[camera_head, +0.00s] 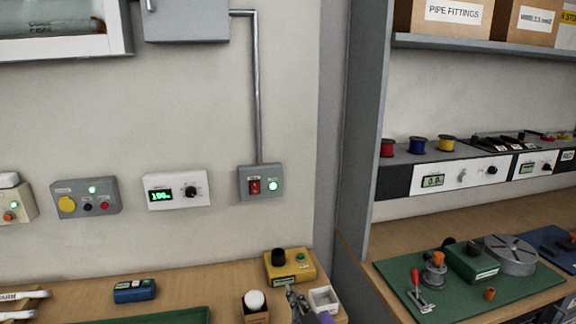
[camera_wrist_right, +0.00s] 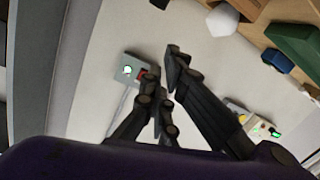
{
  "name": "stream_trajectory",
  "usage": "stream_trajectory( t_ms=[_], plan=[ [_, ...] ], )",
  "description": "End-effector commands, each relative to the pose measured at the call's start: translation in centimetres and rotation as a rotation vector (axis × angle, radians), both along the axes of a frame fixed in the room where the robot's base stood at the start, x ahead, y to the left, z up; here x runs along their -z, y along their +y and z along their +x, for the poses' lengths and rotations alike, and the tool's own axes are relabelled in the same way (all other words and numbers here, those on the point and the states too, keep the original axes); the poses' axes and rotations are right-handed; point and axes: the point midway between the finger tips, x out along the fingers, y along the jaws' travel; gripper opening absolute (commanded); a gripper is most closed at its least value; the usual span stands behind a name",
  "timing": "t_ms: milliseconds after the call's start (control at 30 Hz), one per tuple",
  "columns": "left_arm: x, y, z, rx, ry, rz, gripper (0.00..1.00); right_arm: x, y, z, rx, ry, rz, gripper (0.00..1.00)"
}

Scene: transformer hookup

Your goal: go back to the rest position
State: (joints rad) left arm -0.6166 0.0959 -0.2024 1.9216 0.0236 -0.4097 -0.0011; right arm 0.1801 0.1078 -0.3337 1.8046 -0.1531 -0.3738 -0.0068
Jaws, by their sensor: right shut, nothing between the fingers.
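My right gripper (camera_head: 298,302) shows at the bottom of the head view, low over the front of the bench, between a wooden block with a white knob (camera_head: 254,302) and a small white tray (camera_head: 323,299). In the right wrist view its dark fingers (camera_wrist_right: 168,80) are shut with nothing between them. The grey wall box (camera_head: 260,182) has a red switch and a lit green lamp; it also shows in the right wrist view (camera_wrist_right: 118,68), beyond the fingertips and partly hidden by them. My left gripper is not in view.
A yellow box with a black knob (camera_head: 290,267) stands just behind the right gripper. A blue device (camera_head: 134,290) lies to the left on the bench. A grey upright post (camera_head: 362,150) separates this bench from the right one with its green mat (camera_head: 450,305). The air before the wall is clear.

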Motion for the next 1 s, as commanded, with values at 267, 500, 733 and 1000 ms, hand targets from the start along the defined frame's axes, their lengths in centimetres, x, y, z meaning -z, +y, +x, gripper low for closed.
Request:
stream_trajectory(
  t_ms=[267, 500, 733, 1000],
  plan=[
    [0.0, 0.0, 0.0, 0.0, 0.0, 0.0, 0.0, 14.7, -9.5, -13.5, 0.18, 0.357, 0.154, 0.0],
    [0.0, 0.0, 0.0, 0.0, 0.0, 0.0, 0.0, 23.2, -15.3, -26.8, 0.323, 0.579, 0.153, 0.0],
    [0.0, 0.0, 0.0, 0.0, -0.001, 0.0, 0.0, 26.5, -16.7, -34.0, 0.374, 0.693, 0.139, 0.0],
    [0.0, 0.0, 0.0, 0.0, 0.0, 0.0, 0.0, 26.8, -16.8, -34.8, 0.378, 0.705, 0.137, 0.0]
  ],
)
